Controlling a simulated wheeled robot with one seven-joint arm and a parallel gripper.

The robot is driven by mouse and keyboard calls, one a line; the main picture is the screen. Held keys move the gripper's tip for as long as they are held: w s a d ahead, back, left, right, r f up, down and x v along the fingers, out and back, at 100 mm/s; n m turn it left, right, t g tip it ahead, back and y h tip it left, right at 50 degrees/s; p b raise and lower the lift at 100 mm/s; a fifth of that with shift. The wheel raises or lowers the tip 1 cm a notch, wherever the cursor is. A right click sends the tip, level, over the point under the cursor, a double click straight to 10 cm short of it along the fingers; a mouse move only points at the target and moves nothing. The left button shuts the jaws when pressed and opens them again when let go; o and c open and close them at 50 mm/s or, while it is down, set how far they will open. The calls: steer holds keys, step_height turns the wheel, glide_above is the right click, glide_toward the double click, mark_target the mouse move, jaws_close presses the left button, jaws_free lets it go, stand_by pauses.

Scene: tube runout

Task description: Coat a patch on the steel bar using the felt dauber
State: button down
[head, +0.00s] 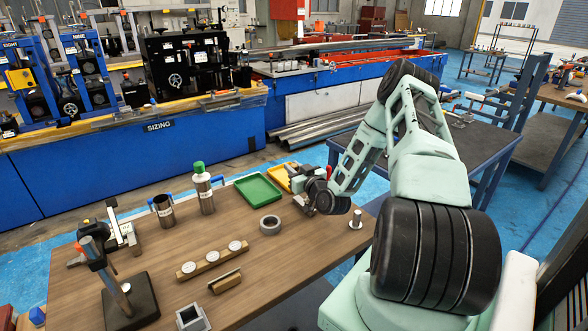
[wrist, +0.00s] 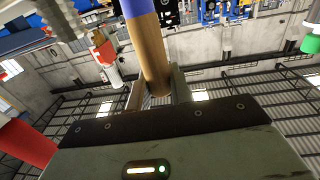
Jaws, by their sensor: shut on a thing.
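My gripper (head: 312,203) is low over the right part of the wooden table, beside the yellow tray. In the wrist view it is shut on a wooden handle with a blue section (wrist: 155,55), which I take for the felt dauber. Its felt end is out of view, and I cannot make the dauber out in the head view. A grey metal piece, perhaps the steel bar (head: 225,276), lies along a wooden block near the table's front. I cannot tell whether it has any coating. The gripper is well apart from it.
A green-capped bottle (head: 204,192) and a metal cup (head: 163,212) stand at the back left. A green tray (head: 257,189), yellow tray (head: 291,169), grey ring (head: 270,224), wooden strip with white discs (head: 211,260) and black-based stand (head: 130,302) share the table. Bare wood lies right of the block.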

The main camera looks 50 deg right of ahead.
steer(key=shift+f+b, duration=0.9)
steer(key=shift+f, duration=0.15)
steer(key=shift+s+r, duration=0.1)
steer(key=shift+v, duration=2.8)
steer(key=shift+d, duration=0.1)
steer(key=shift+b+x, duration=0.5)
steer(key=shift+x, duration=2.4)
steer(key=shift+r, duration=0.1)
